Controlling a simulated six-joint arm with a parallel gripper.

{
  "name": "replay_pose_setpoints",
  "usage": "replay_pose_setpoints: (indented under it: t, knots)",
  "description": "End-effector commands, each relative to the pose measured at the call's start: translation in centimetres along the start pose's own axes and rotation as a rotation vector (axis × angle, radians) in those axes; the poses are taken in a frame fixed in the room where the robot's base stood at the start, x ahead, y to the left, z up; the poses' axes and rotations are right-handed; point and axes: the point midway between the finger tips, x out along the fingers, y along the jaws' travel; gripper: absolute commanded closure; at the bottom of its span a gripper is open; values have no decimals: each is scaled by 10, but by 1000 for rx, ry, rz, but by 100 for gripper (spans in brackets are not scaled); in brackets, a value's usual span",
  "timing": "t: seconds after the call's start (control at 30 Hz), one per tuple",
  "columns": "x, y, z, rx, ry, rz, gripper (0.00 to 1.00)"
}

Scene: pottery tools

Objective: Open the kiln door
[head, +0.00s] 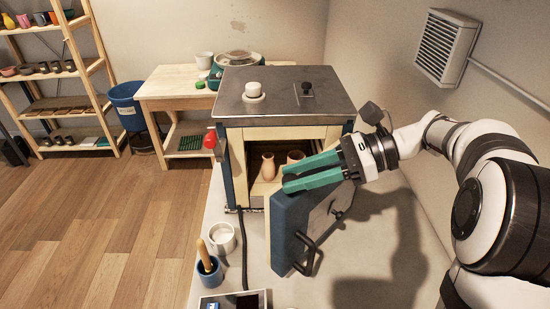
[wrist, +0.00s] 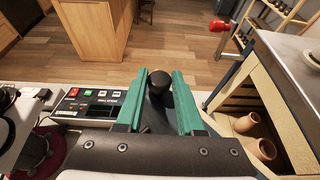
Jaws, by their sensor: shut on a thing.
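The kiln (head: 283,92) has a grey metal top and a cream front frame. Its blue door (head: 290,226) is swung wide open toward the front, with a black bar handle (head: 306,254) on its outer face. My gripper (head: 284,177), with green fingers, reaches across the door's upper part from the right. In the wrist view, its fingers (wrist: 157,78) lie on both sides of a dark part of the door and a round black knob. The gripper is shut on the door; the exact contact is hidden. Two clay pots, a vase (head: 268,167) and a cup (head: 295,157), stand inside.
A white cup (head: 222,239) and a blue cup (head: 208,272) holding a wooden-handled tool stand left of the door. A control box (head: 233,301) lies at the front edge. The wall with a vent (head: 446,46) is close on the right.

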Motion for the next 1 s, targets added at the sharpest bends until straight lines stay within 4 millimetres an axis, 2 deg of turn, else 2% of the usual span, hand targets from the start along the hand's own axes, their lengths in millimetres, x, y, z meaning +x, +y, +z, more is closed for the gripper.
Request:
replay_pose_setpoints:
  t: [0.2,0.4,0.97,1.0]
  knots:
    - [-24,15,-10,-42,1,103,100]
    - [-36,22,-15,-66,1,160,100]
    - [-41,26,-18,-78,3,186,100]
    - [-41,26,-18,-78,3,186,58]
